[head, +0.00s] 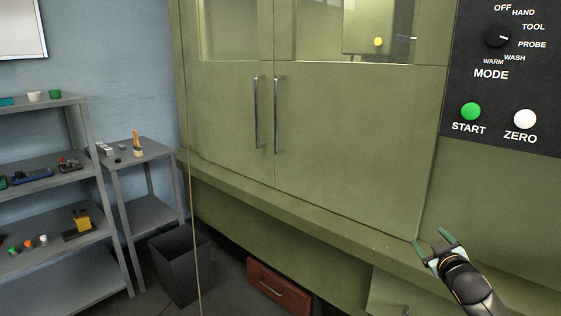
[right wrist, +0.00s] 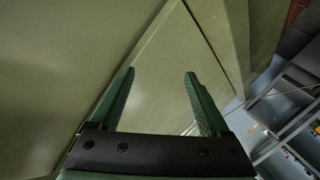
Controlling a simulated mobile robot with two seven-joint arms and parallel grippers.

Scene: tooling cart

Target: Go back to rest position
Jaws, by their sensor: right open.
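My right gripper (head: 433,246) is at the lower right of the head view, in front of the green machine (head: 350,150). Its two green fingers are apart with nothing between them. In the right wrist view the open fingers (right wrist: 158,88) show against the machine's green panels, and I cannot tell how far they are from the surface. My left gripper is in neither view.
The machine has two shut doors with upright handles (head: 276,115). A black control panel (head: 505,80) is at the upper right. A grey shelf rack (head: 85,130) with small items, a side table (head: 150,155), a dark bin (head: 180,268) and a red-brown drawer (head: 279,288) stand at left and below.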

